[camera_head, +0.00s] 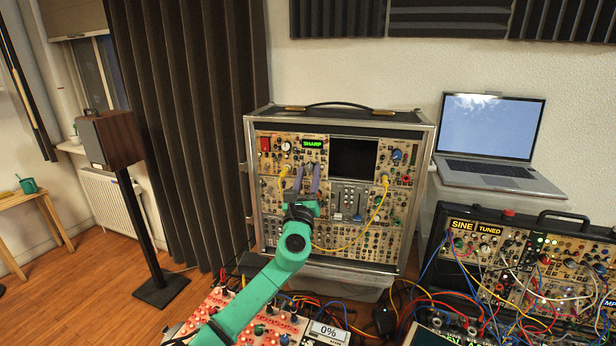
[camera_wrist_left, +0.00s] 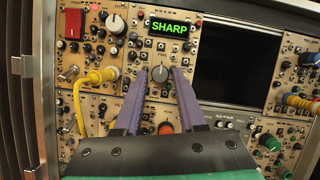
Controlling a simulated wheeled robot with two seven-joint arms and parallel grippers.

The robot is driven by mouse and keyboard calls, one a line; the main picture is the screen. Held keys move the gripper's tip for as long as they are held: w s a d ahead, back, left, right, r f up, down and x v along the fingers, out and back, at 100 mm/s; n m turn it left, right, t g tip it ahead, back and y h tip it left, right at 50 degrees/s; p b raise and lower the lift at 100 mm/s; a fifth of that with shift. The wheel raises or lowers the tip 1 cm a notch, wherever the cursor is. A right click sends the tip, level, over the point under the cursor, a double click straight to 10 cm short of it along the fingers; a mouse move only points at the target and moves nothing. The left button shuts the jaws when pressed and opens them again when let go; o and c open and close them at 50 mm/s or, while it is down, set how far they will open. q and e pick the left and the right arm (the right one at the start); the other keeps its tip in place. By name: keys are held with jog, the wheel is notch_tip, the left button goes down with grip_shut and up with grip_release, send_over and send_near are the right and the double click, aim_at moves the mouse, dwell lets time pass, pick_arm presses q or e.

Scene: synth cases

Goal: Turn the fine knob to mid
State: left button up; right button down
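The grey fine knob (camera_wrist_left: 160,74) is on the panel just below a small display (camera_wrist_left: 170,28) that reads SHARP in green; the display also shows in the head view (camera_head: 312,143). My left gripper (camera_head: 308,168) reaches up to the upper part of the rack case. Its two purple fingers are apart. In the left wrist view the knob appears between the fingertips, with a gap on each side. I cannot tell how deep the fingertips are around it. The knob's pointer is too small to read. My right gripper is not in view.
A yellow cable (camera_wrist_left: 95,77) is plugged in left of the fingers. A dark screen (camera_head: 353,158) is to the right. An orange-red knob (camera_wrist_left: 166,128) sits below, between the fingers. A laptop (camera_head: 490,145) and a second rack (camera_head: 530,260) with many cables stand at the right.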

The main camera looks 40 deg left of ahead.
pick_arm(q)
jog(key=shift+o, duration=0.3)
jog(key=shift+s+d+f, duration=0.15)
jog(key=shift+s, duration=0.05)
jog(key=b+v, duration=0.4)
jog(key=v, duration=1)
jog(key=shift+b, duration=0.3)
jog(key=shift+s, duration=0.1)
